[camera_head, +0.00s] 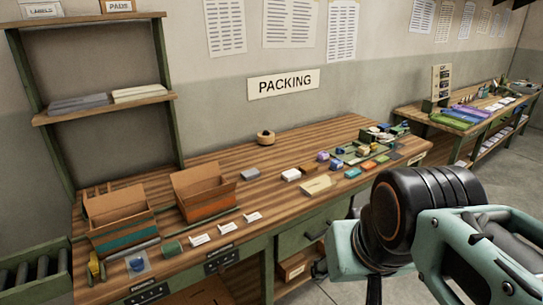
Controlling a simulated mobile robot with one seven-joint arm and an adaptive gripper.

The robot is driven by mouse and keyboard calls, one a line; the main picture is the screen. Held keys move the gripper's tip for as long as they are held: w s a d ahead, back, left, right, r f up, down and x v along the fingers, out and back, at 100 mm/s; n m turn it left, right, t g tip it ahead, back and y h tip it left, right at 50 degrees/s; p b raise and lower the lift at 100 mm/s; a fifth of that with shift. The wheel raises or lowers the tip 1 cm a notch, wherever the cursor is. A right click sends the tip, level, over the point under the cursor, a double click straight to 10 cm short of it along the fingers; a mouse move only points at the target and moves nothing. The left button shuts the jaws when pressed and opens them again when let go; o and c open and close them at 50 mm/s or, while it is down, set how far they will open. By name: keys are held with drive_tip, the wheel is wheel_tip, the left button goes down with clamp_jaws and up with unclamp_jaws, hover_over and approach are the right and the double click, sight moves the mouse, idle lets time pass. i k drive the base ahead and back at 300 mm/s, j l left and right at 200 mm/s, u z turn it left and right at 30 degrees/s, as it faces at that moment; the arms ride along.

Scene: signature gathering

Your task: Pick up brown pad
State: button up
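Several small coloured blocks or pads lie on the right half of the wooden packing bench (225,218). Among them is a small brownish-tan block (363,152) near the back right; I cannot tell for sure that it is the brown pad. My arm (415,215) fills the lower right, in front of the bench's right end.
Two open cardboard boxes (205,193) stand on the left of the bench, with white cards (253,217) in front. A shelf (105,105) rises behind left. A second table (470,118) stands far right.

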sight(308, 169)
drive_tip(key=i+l, duration=0.2)
drive_tip(key=i, duration=0.25)
drive_tip(key=i+l+u, duration=0.1)
drive_tip(key=i, duration=0.3)
drive_tip(key=i+l, duration=0.65)
drive_tip(key=i, duration=0.15)
drive_tip(key=i+l+z, duration=0.1)
drive_tip(key=i+l, duration=0.25)
drive_tip(key=i+j+u, duration=0.25)
drive_tip(key=i+l, duration=0.05)
